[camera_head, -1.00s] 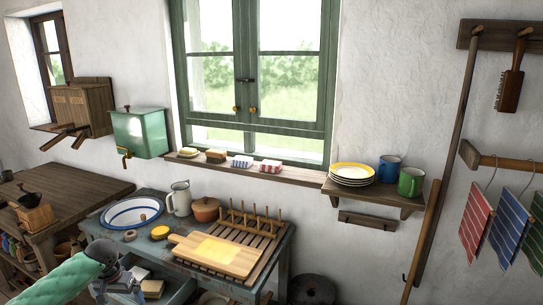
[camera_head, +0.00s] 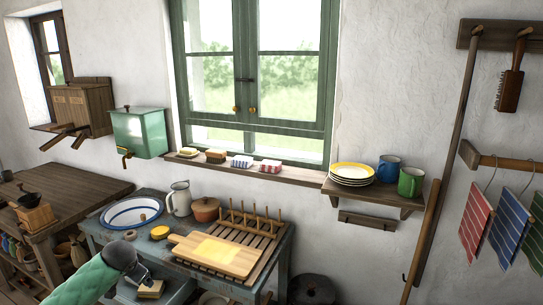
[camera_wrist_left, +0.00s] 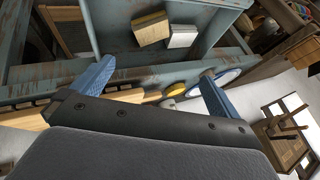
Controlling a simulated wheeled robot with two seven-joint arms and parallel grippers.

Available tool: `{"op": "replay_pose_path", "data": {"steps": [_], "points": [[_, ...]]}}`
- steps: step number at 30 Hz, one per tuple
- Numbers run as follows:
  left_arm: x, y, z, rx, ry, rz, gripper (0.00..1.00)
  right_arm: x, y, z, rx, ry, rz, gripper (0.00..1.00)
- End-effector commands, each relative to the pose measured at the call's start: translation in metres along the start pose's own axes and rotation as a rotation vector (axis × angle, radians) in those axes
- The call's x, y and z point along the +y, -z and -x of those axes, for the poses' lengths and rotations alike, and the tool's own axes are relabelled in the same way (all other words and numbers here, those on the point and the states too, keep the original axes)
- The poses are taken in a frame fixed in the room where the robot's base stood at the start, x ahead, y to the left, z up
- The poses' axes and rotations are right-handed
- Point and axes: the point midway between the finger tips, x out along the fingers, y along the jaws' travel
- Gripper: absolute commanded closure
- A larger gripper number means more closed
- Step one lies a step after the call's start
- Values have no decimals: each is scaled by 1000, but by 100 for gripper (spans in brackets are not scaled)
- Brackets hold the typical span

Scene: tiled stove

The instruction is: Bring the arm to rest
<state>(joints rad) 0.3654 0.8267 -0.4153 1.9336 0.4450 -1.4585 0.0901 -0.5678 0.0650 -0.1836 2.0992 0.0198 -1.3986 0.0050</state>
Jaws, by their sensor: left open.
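My left arm, with a green sleeve, comes in from the lower left in the head view. Its gripper (camera_head: 147,279) is in front of the blue-grey washstand (camera_head: 284,262), below its top. In the left wrist view the two blue fingers of the gripper (camera_wrist_left: 155,88) are spread wide with nothing between them. A yellow-and-brown sponge (camera_wrist_left: 151,29) and a white block (camera_wrist_left: 183,36) lie in the washstand's lower part, apart from the fingers. The sponge also shows near the gripper in the head view (camera_head: 151,291). My right gripper is not in view.
The washstand top holds a basin (camera_head: 118,222), a jug (camera_head: 180,198), a brown pot (camera_head: 206,209), a rack (camera_head: 268,231) and a cutting board (camera_head: 205,259). A wooden table (camera_head: 95,189) stands at the left. A plate shelf (camera_head: 405,208) is on the wall at the right.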

Motion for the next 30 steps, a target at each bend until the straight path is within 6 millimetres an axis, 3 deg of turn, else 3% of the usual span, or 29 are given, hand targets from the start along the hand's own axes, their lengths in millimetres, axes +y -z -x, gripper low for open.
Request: {"op": "replay_pose_path", "data": {"steps": [7, 14, 20, 30], "points": [[81, -8, -10, 71, 4, -33, 0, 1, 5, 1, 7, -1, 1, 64], [170, -48, -20, 77, -36, 5, 0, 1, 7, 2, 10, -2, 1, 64], [245, -99, -25, 33, -98, 72, 0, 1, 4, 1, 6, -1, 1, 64], [373, -205, -17, -108, -260, 200, 0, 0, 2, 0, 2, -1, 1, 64]]}}
